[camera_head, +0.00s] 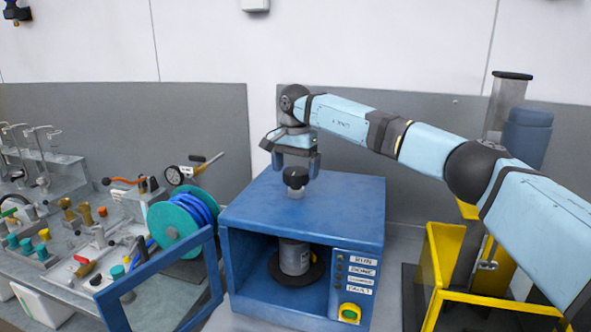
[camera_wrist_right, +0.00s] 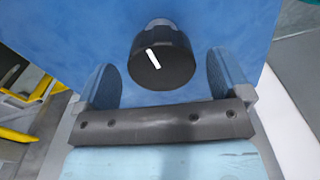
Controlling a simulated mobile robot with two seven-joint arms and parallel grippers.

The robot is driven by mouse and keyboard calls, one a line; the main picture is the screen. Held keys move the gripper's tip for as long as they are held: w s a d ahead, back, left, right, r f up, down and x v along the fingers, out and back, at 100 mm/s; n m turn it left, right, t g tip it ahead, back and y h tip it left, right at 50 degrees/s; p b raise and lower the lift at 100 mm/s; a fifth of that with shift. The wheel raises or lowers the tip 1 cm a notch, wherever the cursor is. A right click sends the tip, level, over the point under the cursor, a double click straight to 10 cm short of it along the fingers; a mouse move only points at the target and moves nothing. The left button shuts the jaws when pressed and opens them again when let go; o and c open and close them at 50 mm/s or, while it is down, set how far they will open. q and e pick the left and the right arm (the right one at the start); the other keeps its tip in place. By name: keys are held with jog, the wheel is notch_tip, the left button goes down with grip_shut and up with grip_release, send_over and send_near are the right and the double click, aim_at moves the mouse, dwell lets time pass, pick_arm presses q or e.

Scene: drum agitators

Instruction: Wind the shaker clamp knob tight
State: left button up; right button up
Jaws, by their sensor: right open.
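The shaker is a blue box (camera_head: 260,205) with an open front and its door (camera_head: 165,295) swung out to the left. The black clamp knob (camera_head: 296,178) stands on top of it. In the right wrist view the knob (camera_wrist_right: 162,60) shows a white mark on its face and sits between and slightly beyond the fingers. My right gripper (camera_head: 296,165) is open above the knob, fingers pointing down on either side. In the wrist view the fingers (camera_wrist_right: 160,85) show a gap on both sides of the knob. A grey can (camera_head: 294,257) stands inside on a dark disc. My left gripper is out of view.
A control panel (camera_head: 358,280) with labels and a green-and-yellow button is on the shaker's front right. A teal hose reel (camera_head: 173,222) and several valve fittings crowd the bench at left. A yellow frame (camera_head: 440,260) stands at right. A grey panel runs behind.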

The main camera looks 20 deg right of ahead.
jog(key=shift+f, duration=0.8)
jog(key=c, duration=0.9)
jog(key=shift+m, duration=0.4)
